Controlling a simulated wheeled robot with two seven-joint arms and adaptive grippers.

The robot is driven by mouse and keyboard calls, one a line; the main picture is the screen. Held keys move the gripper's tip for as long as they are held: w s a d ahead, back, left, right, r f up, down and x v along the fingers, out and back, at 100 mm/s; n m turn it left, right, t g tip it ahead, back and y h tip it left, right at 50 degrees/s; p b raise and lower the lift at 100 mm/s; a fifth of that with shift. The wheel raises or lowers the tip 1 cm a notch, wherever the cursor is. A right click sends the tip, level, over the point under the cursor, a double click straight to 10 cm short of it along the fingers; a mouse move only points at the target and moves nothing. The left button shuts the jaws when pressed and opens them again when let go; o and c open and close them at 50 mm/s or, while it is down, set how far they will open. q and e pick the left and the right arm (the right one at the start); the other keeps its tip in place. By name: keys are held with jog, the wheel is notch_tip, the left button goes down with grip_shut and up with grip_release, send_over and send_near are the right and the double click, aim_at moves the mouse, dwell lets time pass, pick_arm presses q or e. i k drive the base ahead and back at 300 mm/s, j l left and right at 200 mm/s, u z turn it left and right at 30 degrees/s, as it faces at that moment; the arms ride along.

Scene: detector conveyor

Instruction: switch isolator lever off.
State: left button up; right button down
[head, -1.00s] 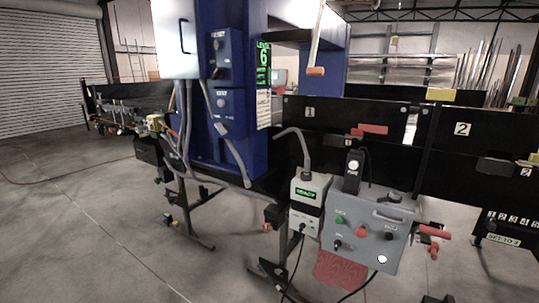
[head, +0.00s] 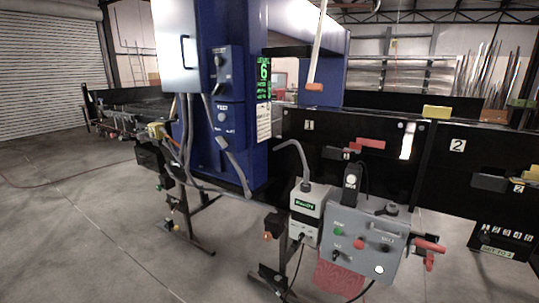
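A grey control box (head: 355,244) hangs at the lower right, in front of the black conveyor side. A red lever (head: 428,246) sticks out sideways from its right side and looks like the isolator lever; I cannot read a label on it. The box face carries a green button (head: 338,231), a red button (head: 358,242) and black switches. Another red handle (head: 370,143) lies roughly level on the black panel marked 1. Neither of my grippers shows in the head view, and nothing is seen touching either lever.
A blue detector housing (head: 225,150) stands left of centre with a grey cabinet (head: 183,45) on it. A white unit (head: 308,200) with a bent grey tube stands beside the control box. A red cloth (head: 338,277) hangs below. Open concrete floor (head: 80,220) lies at left.

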aim_at(437, 248)
jog(key=z, duration=1.3)
